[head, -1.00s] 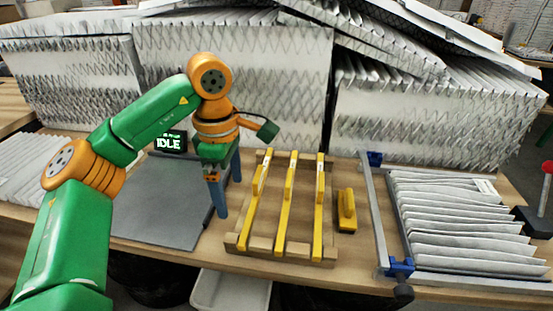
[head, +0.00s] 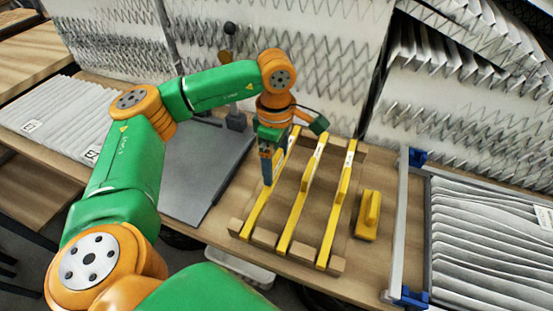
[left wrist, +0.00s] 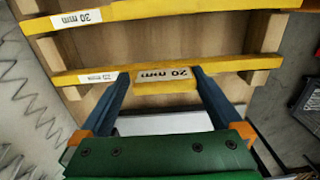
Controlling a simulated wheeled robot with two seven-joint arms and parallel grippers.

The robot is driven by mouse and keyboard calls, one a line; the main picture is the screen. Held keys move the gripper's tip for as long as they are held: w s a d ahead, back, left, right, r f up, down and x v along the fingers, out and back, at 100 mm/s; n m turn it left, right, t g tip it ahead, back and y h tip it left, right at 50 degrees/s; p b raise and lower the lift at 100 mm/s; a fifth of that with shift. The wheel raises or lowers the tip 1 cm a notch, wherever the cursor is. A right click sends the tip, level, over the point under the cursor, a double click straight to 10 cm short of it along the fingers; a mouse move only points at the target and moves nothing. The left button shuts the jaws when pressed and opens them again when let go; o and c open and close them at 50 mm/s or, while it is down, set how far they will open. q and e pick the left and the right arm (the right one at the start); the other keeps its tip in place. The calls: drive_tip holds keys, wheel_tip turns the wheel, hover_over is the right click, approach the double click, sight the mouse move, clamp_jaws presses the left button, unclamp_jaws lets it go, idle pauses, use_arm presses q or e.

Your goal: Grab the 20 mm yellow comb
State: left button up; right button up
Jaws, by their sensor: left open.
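The 20 mm yellow comb (head: 258,212) is the leftmost of three yellow combs lying across a wooden rack. In the left wrist view its raised handle (left wrist: 165,87) carries a "20 mm" label that reads upside down. My left gripper (head: 269,176) is open at this comb and hides part of it in the head view. In the left wrist view its two blue fingers (left wrist: 163,78) stand on either side of the handle, with no clear grip on it. My right gripper is not in view.
The middle comb (head: 302,208) is labelled 30 mm in the left wrist view (left wrist: 140,11). A third comb (head: 336,214) lies right of it. A grey plate (head: 195,175) lies left, a metal-railed frame (head: 397,230) right.

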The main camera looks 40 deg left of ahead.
use_arm(q)
drive_tip(key=shift+s+r, duration=0.1)
drive_tip(key=shift+s, duration=0.1)
drive_tip(key=c, duration=1.3)
drive_tip(key=shift+w, duration=0.15)
